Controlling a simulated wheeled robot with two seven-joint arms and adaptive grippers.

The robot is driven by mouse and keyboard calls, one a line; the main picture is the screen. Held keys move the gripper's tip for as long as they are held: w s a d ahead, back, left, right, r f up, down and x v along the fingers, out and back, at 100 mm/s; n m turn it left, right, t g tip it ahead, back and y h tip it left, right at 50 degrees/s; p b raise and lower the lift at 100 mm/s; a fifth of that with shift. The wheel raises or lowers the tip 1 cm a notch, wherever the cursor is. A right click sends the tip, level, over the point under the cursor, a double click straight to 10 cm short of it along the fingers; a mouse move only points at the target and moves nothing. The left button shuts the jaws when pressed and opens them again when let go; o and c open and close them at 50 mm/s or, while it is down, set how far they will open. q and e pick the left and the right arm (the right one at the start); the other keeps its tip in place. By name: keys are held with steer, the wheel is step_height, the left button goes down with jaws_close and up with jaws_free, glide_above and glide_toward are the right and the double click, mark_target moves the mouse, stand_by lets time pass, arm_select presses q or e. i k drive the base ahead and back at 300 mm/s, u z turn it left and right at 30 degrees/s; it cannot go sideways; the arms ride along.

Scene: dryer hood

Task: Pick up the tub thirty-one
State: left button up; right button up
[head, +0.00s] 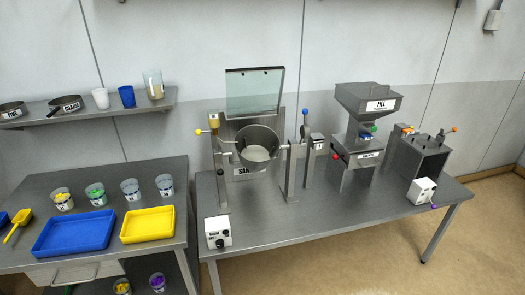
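Several small clear tubs with dark number labels stand in a row at the back of the left table. The first tub (63,201) has yellow contents, and the second tub (97,197) has green contents. The third tub (131,192) and the fourth tub (165,187) look pale or empty. Two more tubs, one with yellow contents (122,287) and one with purple contents (157,283), stand on the lower shelf. The numbers are too small to read surely, so I cannot tell which tub is thirty-one. Neither of my grippers is in view.
A blue tray (74,247) and a yellow tray (147,238) lie in front of the upper tubs, with a yellow scoop (17,226) at left. A wall shelf (80,115) holds pans and cups. The right table (275,229) carries machines and control boxes.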

mark_target(61, 198)
steer(key=u, duration=1.1)
steer(key=k, duration=0.5)
steer(key=u, duration=0.3)
steer(key=i, duration=0.65)
steer(key=u, duration=0.75)
steer(key=i, duration=0.85)
steer(key=z, duration=0.45)
steer(key=i, duration=0.7)
steer(key=z, duration=0.6)
